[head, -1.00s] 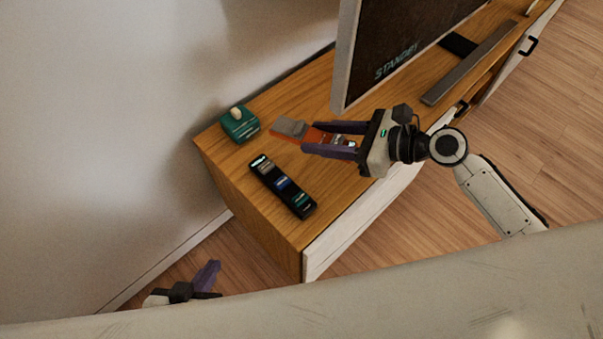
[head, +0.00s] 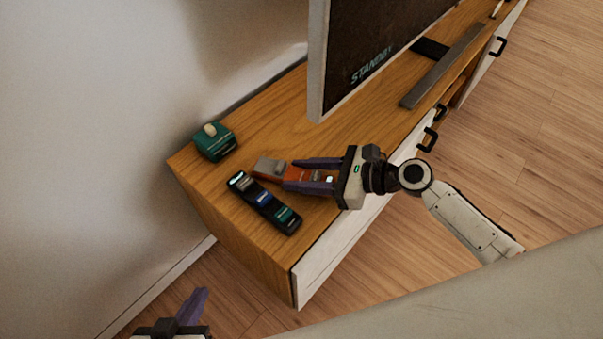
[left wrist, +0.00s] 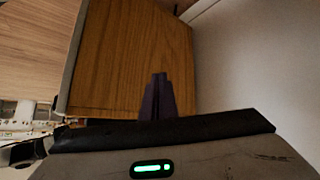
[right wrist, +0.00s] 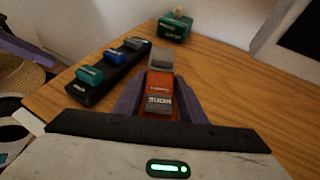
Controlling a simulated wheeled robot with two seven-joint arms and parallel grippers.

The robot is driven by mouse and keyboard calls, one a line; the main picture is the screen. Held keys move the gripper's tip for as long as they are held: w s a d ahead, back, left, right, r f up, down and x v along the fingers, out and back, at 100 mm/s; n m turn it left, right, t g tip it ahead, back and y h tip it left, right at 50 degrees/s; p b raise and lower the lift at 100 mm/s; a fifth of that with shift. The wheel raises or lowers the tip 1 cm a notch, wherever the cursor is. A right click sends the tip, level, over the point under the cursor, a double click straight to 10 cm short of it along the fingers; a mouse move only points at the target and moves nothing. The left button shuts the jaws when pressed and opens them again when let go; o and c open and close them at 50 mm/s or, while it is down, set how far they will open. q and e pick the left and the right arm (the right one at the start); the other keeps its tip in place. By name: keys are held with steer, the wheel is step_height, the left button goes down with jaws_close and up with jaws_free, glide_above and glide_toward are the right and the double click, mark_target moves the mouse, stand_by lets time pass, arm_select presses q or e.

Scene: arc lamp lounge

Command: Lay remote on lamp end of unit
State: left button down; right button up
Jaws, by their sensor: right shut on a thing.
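My right gripper (head: 291,175) is shut on an orange, remote-like bar with grey blocks (head: 271,167). In the right wrist view the orange remote (right wrist: 160,83) lies between the fingers, its grey end pointing away from me. It is low over the wooden top of the unit (head: 285,110), close beside a black remote-like strip (head: 264,203). I cannot tell whether it touches the top. My left gripper (head: 195,300) is low beyond the unit's near end, its fingers together and empty in the left wrist view (left wrist: 159,92). No lamp is in view.
The black strip with coloured labelled blocks lies near the front left end. A teal box with a cream knob (head: 215,142) stands at the back left corner. A screen (head: 375,45) and a grey bar (head: 442,65) stand further right. Bare wood lies between box and screen.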

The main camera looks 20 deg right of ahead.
steer(key=o, duration=1.2)
steer(key=shift+f, duration=0.15)
steer(key=shift+o, duration=0.2)
steer(key=shift+s+d+r, duration=0.1)
steer(key=shift+d+r, duration=0.1)
steer(key=shift+r, duration=0.1)
steer(key=p+v, duration=0.2)
steer(key=v, duration=0.8)
steer(key=shift+s+d, duration=0.15)
steer(key=shift+s, duration=0.05)
steer(key=shift+s+d+r, duration=0.25)
steer(key=shift+d, duration=0.15)
arm_select(q)
steer(key=shift+w+a+r, duration=0.15)
steer(key=shift+r, duration=0.2)
